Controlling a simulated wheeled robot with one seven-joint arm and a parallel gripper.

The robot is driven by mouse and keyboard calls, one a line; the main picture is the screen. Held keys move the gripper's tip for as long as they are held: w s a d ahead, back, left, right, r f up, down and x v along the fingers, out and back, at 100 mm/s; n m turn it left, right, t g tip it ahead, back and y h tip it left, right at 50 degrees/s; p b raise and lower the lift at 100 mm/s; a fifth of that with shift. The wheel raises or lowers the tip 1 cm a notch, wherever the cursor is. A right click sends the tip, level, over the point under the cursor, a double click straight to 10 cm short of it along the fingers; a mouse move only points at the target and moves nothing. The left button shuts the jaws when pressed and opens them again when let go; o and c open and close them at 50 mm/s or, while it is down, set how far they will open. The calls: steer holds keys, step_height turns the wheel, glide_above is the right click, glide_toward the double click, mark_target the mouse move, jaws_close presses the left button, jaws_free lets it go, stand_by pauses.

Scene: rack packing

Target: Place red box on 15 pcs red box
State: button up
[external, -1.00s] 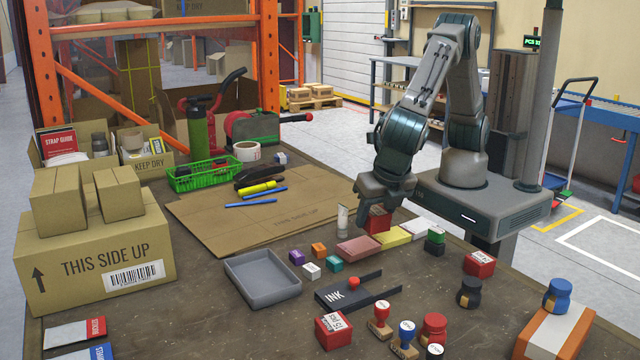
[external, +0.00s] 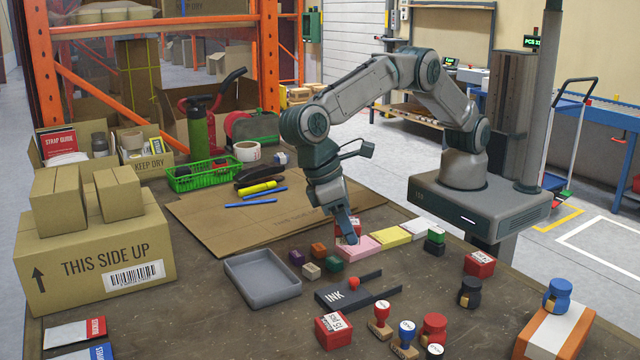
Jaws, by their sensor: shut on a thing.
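My gripper (external: 348,232) is shut on a red box (external: 340,229) with a white label. It holds the box around the back edge of the pink pad, and the fingers partly cover it. I cannot tell how far the box is above the table. The red box marked 15 pcs (external: 333,331) sits at the front middle of the table, well in front of my gripper. Another red box (external: 480,264) with a white label sits on the right of the table.
A pink pad (external: 357,249), yellow pad (external: 391,236) and several small cubes (external: 311,270) lie close to my gripper. The ink pad (external: 343,295) and stamps (external: 380,320) lie near the 15 pcs box. A grey tray (external: 262,279) stands left.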

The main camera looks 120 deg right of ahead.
steer(key=m, duration=0.1)
steer(key=w+m, duration=0.1)
steer(key=m+t+y, duration=0.1)
steer(key=m, duration=0.1)
steer(key=shift+w+r, duration=0.25)
steer(key=w+r+m+t, duration=0.2)
steer(key=w+m+t, duration=0.35)
steer(key=m, duration=0.75)
steer(key=m+p, duration=0.2)
steer(key=m, duration=0.2)
glide_above(331, 328)
steer(key=s+d, duration=0.1)
steer(key=shift+t, duration=0.35)
step_height(331, 328, down, 6)
steer(key=shift+d+r, duration=0.1)
steer(key=shift+r, duration=0.05)
steer(key=shift+f, duration=2.05)
steer(key=shift+f, duration=0.2)
steer(key=o, duration=1)
